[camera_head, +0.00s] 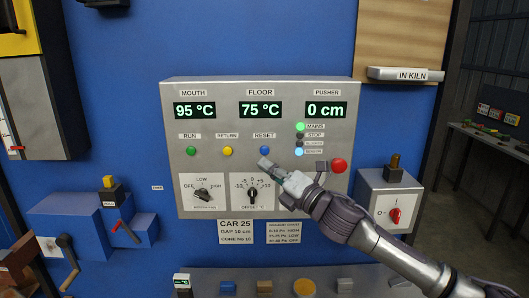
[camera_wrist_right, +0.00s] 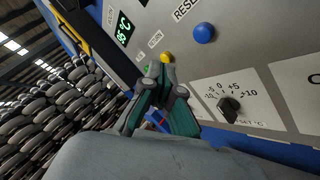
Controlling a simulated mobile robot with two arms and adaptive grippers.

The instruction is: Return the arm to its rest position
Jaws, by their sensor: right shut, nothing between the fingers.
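My right arm comes in from the lower right in the head view. Its gripper (camera_head: 266,164) is in front of the grey control panel (camera_head: 345,122), just below the blue RESET button (camera_head: 265,150). In the wrist view the right gripper (camera_wrist_right: 160,75) has its fingertips together with nothing between them. There the yellow RETURN button (camera_wrist_right: 167,57) appears just beyond the tips and the blue button (camera_wrist_right: 204,33) to their upper right. I cannot tell whether the tips touch the panel. My left gripper is in neither view.
The panel carries two dials, including an offset dial (camera_head: 253,193), and a red button (camera_head: 338,165). A switch box (camera_head: 372,195) is right of it, near my forearm. A ledge with small objects (camera_head: 325,270) runs below. Stacked insulators (camera_wrist_right: 50,115) show in the wrist view.

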